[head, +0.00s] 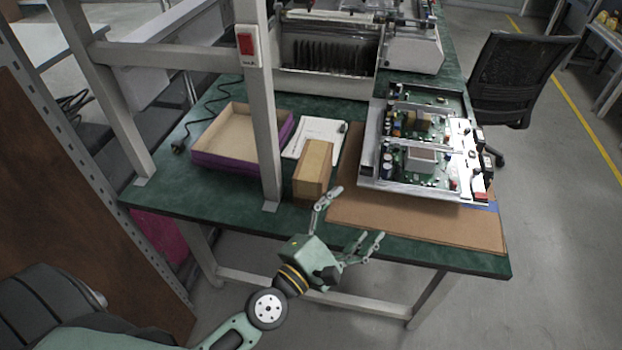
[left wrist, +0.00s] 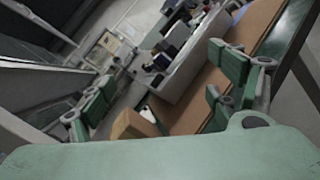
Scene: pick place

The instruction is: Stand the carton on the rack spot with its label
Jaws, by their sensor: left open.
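The carton seems to be the plain brown upright box (head: 312,172) on the green table, near its front edge. It also shows, partly hidden, as a tan block low in the left wrist view (left wrist: 134,125). My left gripper (head: 356,214) is open and empty, in front of the table's edge and to the right of the carton. Its fingers are spread and appear apart from the carton. I cannot make out a labelled rack spot in either view. My right gripper is not in view.
A shallow purple-sided tray (head: 205,160) stands left of the carton, behind a grey table post (head: 262,110). White papers (head: 316,133) lie behind the carton. A circuit-board chassis (head: 375,165) stands on a brown mat (head: 400,222) at right. A black chair (head: 510,75) is beyond.

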